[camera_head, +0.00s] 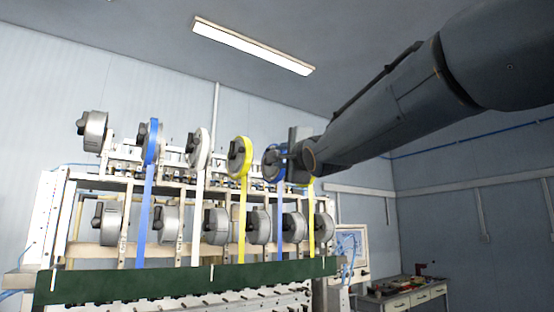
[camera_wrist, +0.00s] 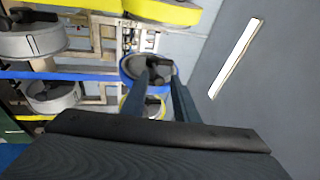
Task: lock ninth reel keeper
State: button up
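A blue reel (camera_head: 269,164) with a dark keeper at its hub is in the upper row of the winder, and my gripper (camera_head: 287,158) is right at it, partly covering it. In the wrist view the blue-rimmed reel (camera_wrist: 130,75) lies beyond my gripper (camera_wrist: 162,75), with its black keeper (camera_wrist: 155,70) between or just past the two fingertips. The fingers stand apart. I cannot tell whether they touch the keeper. No numbering shows, so which keeper is ninth cannot be read.
Upper-row neighbours are a yellow reel (camera_head: 240,157), a white reel (camera_head: 198,148), another blue reel (camera_head: 151,142) and a bare grey hub (camera_head: 94,130). Several grey hubs (camera_head: 216,226) form the lower row above a green beam (camera_head: 180,281). A workbench (camera_head: 405,296) stands at lower right.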

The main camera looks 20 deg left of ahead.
dwell(0.4)
jog(key=s+d, duration=0.4)
jog(key=s, duration=0.2)
dwell(0.7)
dwell(0.4)
